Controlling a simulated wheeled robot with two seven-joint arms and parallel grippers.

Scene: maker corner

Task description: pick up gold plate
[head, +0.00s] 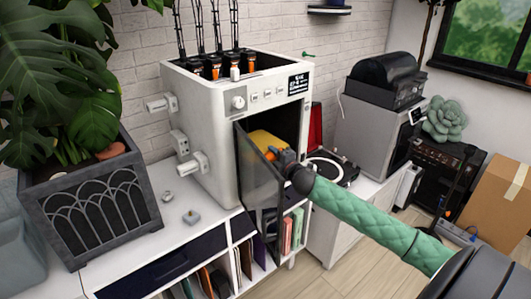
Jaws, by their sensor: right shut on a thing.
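The gold plate (267,139) is inside the opening of a white 3D-printer-like machine (208,130), behind its dark, see-through open door (259,178). My right gripper (274,154) reaches into the opening from the right and is shut on the near edge of the plate. The jaws are small in the picture, and the door and the dark interior hide part of the plate. My left gripper is not in view.
The machine stands on a white shelf unit (125,262) with books below. A planter (90,205) stands at the left. A turntable (333,170) and a grey appliance (375,130) are to the right. Small loose parts (191,217) lie on the bare top left of the door.

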